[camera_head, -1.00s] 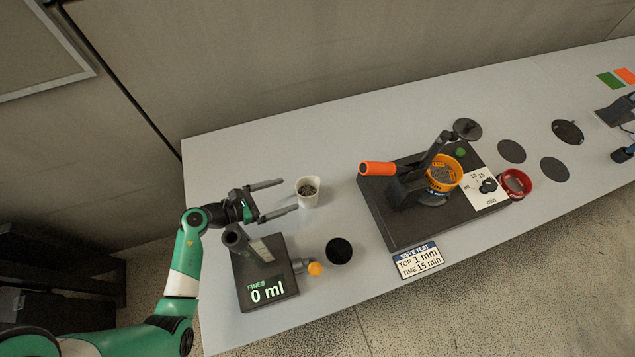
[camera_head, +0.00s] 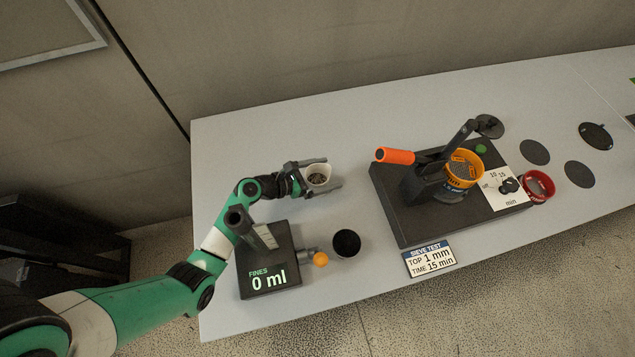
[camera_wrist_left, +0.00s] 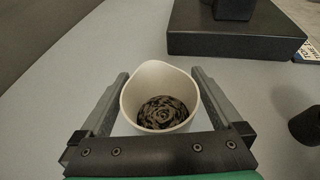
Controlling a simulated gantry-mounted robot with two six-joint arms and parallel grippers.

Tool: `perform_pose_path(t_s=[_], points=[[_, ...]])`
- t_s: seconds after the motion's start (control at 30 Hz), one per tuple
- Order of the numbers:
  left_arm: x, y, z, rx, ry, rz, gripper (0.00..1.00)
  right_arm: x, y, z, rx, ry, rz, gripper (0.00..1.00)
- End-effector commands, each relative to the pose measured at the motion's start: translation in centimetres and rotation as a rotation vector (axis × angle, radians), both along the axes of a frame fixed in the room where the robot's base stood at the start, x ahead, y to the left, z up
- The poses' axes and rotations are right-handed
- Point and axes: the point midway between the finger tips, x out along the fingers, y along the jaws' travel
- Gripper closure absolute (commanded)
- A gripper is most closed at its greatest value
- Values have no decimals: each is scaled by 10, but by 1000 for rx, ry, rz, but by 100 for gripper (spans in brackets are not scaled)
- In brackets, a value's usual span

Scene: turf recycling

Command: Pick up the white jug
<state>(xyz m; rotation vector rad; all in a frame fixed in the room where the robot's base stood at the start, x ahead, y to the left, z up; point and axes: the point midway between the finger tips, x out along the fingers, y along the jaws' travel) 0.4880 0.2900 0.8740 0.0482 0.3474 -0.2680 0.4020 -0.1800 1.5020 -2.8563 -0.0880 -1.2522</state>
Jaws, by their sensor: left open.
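The white jug (camera_head: 319,172) stands upright on the table, with dark granular material inside. It also shows large in the left wrist view (camera_wrist_left: 159,88), where its rim and spout face away from me. My left gripper (camera_head: 323,175) is open, with one finger on each side of the jug. In the left wrist view my fingers (camera_wrist_left: 160,95) flank the jug, with a narrow gap visible on both sides. My right gripper is not in view.
A dark box reading "FINES 0 ml" (camera_head: 283,282) with an orange knob (camera_head: 320,259) stands in front. A black cup (camera_head: 346,243) is nearby. To the right is a black base (camera_head: 405,228) with an orange-handled device (camera_head: 395,156). The table behind the jug is clear.

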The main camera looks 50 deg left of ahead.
Motion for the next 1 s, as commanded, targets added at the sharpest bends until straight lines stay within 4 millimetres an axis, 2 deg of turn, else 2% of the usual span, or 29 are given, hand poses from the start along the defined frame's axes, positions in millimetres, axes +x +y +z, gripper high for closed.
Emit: perform_pose_path(t_s=[0.23,0.27,0.73,0.9,1.0], points=[[4,-1,-1,-1,0,0,0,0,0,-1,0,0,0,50],[4,-1,-1,-1,0,0,4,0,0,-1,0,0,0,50],[4,-1,0,0,-1,0,88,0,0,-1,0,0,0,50],[4,-1,1,0,-1,0,91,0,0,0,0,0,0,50],[4,-1,12,-1,-3,0,91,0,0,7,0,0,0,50]])
